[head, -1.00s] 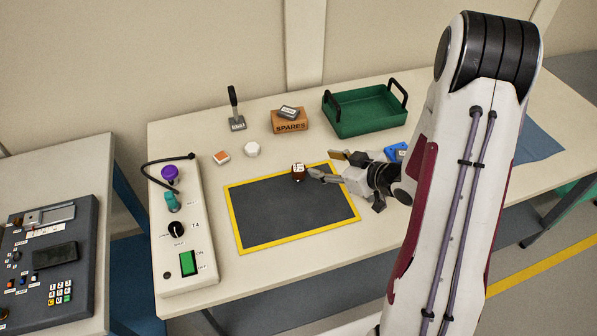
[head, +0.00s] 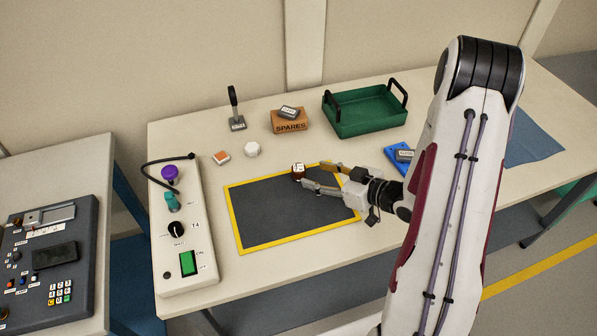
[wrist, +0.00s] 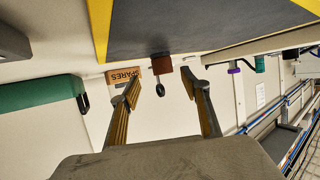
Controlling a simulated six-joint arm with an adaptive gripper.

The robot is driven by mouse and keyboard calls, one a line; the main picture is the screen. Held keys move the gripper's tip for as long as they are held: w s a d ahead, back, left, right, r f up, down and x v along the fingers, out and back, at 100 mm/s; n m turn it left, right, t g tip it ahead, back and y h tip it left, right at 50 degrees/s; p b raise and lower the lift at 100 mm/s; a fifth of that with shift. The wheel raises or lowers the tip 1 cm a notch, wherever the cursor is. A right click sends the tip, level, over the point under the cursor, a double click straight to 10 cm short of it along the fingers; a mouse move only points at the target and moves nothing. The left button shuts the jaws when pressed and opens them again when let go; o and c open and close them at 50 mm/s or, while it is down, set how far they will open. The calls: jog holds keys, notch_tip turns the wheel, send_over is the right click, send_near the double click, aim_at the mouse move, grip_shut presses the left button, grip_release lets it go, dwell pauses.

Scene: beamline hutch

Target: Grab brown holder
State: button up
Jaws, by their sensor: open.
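The brown holder (head: 298,172) is a small dark brown block with a white marking on its top. It sits near the top edge of the dark mat with a yellow border (head: 290,215). In the wrist view the brown holder (wrist: 163,69) shows ahead of the fingertips and between them. My gripper (head: 312,176) is open, with its fingers pointing left toward the holder. The fingertips are close to its right side in the head view. In the wrist view nothing is between the fingers (wrist: 163,84) themselves.
A SPARES box (head: 289,125) with a grey block on it and a green tray (head: 365,110) stand behind the mat. A control panel (head: 187,225) stands at left; a blue plate (head: 398,158) is at right.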

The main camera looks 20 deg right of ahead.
aim_at(299, 168)
jog(key=shift+x, duration=0.95)
jog(key=shift+a, duration=0.1)
jog(key=shift+w+a, duration=1)
jog(key=shift+w, duration=0.2)
jog(key=shift+x, duration=1.1)
jog(key=c, duration=1.2)
